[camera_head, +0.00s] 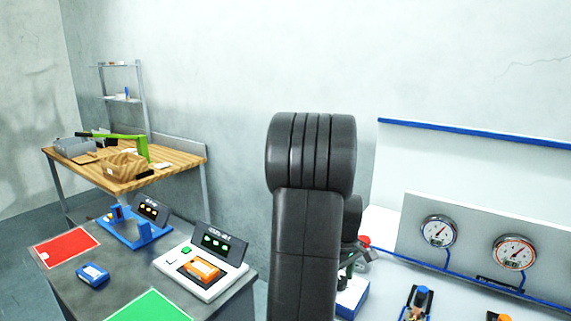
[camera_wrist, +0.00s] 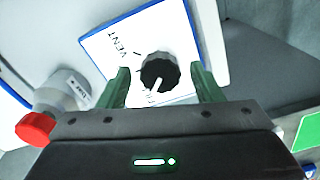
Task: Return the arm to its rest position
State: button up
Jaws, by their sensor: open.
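My arm (camera_head: 307,230) rises black through the middle of the head view and hides part of the bench behind it. My gripper (camera_wrist: 158,70) shows in the wrist view with two green fingers spread apart and nothing clasped. Beyond and between the fingertips is a black round knob (camera_wrist: 160,68) with a white pointer, on a white panel (camera_wrist: 112,40) with blue edges and the word VENT. The pointer aims toward the bottom of the picture, at a partly hidden label. I cannot tell how far the fingers are from the knob.
A red cap (camera_wrist: 35,129) on a pale fitting is left of the gripper. Two gauges (camera_head: 438,231) stand on a panel at right. At left, a grey table (camera_head: 120,264) holds an orange device (camera_head: 202,269) and a blue one (camera_head: 92,274). A wooden bench (camera_head: 185,158) is behind.

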jog(key=m, duration=0.7)
jog(key=shift+p, duration=0.3)
jog(key=m, duration=0.3)
jog(key=shift+m, duration=0.4)
jog(key=shift+m+p, duration=0.45)
jog(key=shift+m, duration=1.25)
